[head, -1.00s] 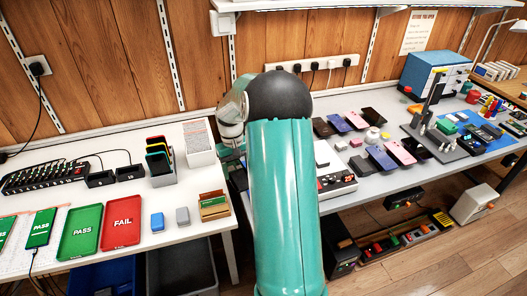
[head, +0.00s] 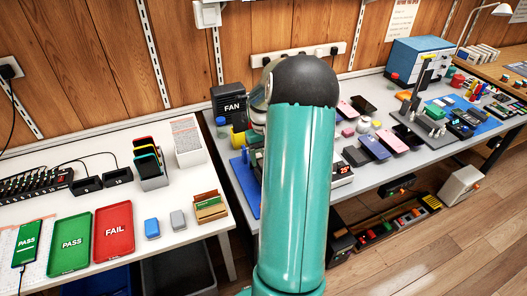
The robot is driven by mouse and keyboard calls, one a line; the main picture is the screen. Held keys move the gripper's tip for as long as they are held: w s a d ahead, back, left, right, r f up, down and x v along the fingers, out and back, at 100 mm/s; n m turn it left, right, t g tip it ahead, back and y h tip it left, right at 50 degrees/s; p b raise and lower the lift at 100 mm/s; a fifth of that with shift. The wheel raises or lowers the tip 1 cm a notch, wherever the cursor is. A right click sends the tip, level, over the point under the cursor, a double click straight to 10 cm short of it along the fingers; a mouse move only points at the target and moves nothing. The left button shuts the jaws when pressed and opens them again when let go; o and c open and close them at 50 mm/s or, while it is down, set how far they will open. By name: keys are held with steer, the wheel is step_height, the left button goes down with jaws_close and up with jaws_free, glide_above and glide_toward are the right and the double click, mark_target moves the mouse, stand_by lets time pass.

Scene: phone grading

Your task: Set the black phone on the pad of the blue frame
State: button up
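Several phones lie on the right-hand bench, among them a dark phone (head: 408,136) and another dark one (head: 363,105) behind it. I cannot tell for sure which is the black phone. A flat blue piece (head: 243,187) shows on the bench just left of my arm. My arm covers the rest of it, so I cannot tell whether it is the blue frame, and no pad shows. My gripper is hidden behind my raised teal arm, so its state does not show.
The left table holds a green PASS tray (head: 70,245), a red FAIL tray (head: 113,231) and a phone rack (head: 149,164). A grey stand (head: 420,115) and a blue instrument box (head: 418,62) are to the right.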

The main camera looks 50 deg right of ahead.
steer(key=shift+s+f, duration=0.2)
steer(key=shift+f, duration=0.55)
steer(key=shift+w+f, duration=0.15)
steer(key=shift+f, duration=1.95)
steer(key=shift+a+f, duration=0.1)
steer(key=shift+f, duration=0.3)
steer(key=o, duration=1.4)
steer(key=shift+r, duration=0.7)
steer(key=shift+r, duration=3.4)
